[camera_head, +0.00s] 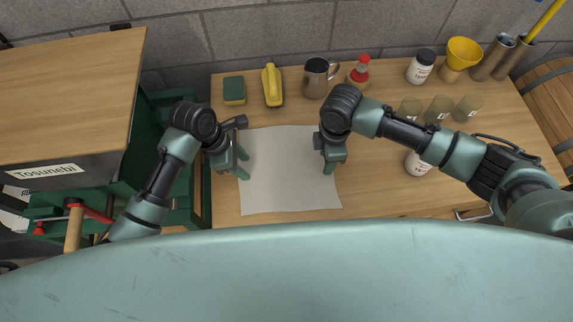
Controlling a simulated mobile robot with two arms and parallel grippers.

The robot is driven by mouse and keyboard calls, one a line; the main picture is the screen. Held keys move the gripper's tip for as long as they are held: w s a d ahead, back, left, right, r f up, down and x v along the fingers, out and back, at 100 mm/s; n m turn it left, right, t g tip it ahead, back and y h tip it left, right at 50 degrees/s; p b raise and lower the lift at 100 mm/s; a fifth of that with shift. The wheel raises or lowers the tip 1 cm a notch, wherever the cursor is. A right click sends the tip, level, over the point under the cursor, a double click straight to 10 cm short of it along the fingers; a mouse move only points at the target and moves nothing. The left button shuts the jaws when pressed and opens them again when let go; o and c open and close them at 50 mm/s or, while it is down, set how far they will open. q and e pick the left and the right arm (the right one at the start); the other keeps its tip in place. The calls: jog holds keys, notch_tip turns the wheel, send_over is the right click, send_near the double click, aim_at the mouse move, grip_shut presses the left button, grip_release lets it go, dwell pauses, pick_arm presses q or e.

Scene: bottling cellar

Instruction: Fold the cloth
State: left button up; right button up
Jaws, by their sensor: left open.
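The cloth (288,182) is a pale grey-white sheet. It lies flat and spread out on the wooden table, with no fold that I can see. My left gripper (243,165) is open over the cloth's left edge, its two fingers apart and nothing seen between them. My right gripper (329,169) is over the cloth's right edge, pointing down. Its fingers are seen too closely together to tell whether they are open. Both grippers hide small parts of the cloth's side edges. I cannot tell whether either one touches the cloth.
Behind the cloth stand a green sponge (234,91), a yellow brush (272,86), a metal jug (316,78) and a red-topped bottle (360,72). Jars (421,67), a yellow funnel (460,55) and several glasses (438,109) stand right. A white jar (416,164) is partly behind my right arm.

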pick_arm(q)
grip_shut()
pick_arm(e)
grip_shut()
jog(key=shift+f, duration=0.1)
pick_arm(q)
jog(key=shift+r, duration=0.1)
pick_arm(e)
jog(key=shift+r, duration=0.2)
